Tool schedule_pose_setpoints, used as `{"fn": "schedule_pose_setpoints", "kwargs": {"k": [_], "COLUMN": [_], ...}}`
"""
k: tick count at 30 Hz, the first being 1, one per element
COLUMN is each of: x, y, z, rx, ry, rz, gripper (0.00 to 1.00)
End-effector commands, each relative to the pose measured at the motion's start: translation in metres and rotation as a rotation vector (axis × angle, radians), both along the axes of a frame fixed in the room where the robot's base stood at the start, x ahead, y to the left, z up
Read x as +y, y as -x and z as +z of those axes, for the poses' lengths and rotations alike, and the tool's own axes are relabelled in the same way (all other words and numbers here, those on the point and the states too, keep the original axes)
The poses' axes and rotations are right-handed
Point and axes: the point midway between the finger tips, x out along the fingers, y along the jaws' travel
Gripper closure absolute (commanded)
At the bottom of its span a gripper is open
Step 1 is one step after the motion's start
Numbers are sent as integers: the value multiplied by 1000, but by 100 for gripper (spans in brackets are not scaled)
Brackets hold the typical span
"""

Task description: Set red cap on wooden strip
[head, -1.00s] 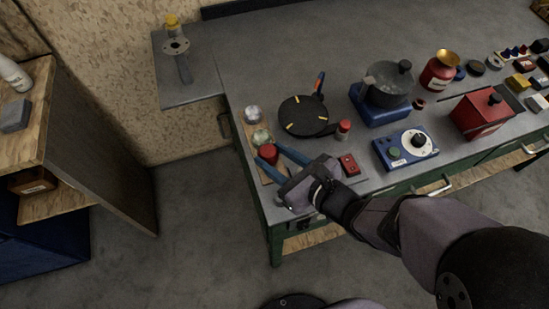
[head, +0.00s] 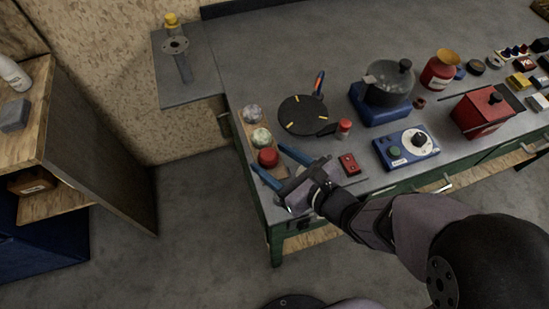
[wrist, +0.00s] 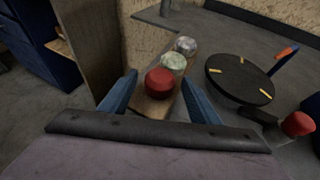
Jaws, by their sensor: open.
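The red cap (head: 268,158) sits at the near end of the wooden strip (head: 277,181), at the table's left edge. It also shows in the wrist view (wrist: 159,82), resting on the strip (wrist: 150,106). A pale green cap (head: 261,137) and a grey one (head: 252,114) stand behind it in a row on the same strip. My gripper (head: 267,160) is open, with its blue fingers spread on either side of the near end of the strip. The red cap is at about the fingertips, with gaps visible to both fingers in the wrist view.
A black round plate (head: 302,115) and a small red-topped jar (head: 344,126) stand right of the strip. A red switch box (head: 349,164), a blue device (head: 406,148) and a pot (head: 388,82) are farther right. The floor lies open beyond the table's left edge.

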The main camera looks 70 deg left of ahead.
Motion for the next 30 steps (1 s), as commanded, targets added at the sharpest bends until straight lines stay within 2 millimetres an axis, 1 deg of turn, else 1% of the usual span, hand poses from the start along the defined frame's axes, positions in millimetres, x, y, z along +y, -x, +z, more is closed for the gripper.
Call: {"fn": "schedule_pose_setpoints", "kwargs": {"k": [5, 8, 18, 21, 25, 30], "x": [0, -8, -46, -55, -62, -64], "y": [0, -4, -21, -24, -26, -27], "z": [5, 6, 24, 28, 31, 32], "rx": [0, -1, -1, 0, 1, 0], "ry": [0, 0, -2, -2, -1, 0], "rz": [0, -2, -4, -3, -1, 0], "gripper": [44, 44, 44, 44, 44, 44]}}
